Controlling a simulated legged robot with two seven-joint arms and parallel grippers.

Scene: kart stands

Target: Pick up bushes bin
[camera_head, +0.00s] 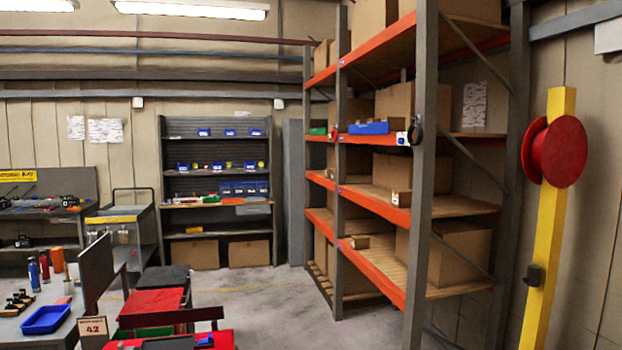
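No bin in view has a label I can read as bushes, so I cannot tell which one it is. A blue tray-like bin (45,319) sits on the grey table at the lower left. A longer blue bin (369,128) lies on a middle level of the orange rack at the right. Several small blue bins (243,188) stand on the grey shelf unit at the back wall. Neither of my grippers is in view.
The orange-beamed rack (395,207) holds cardboard boxes. A yellow post (550,230) with a red reel (556,151) stands at the right. A grey cart (124,237) and red-topped stands (152,302) are at left. The concrete floor (270,305) is clear in the middle.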

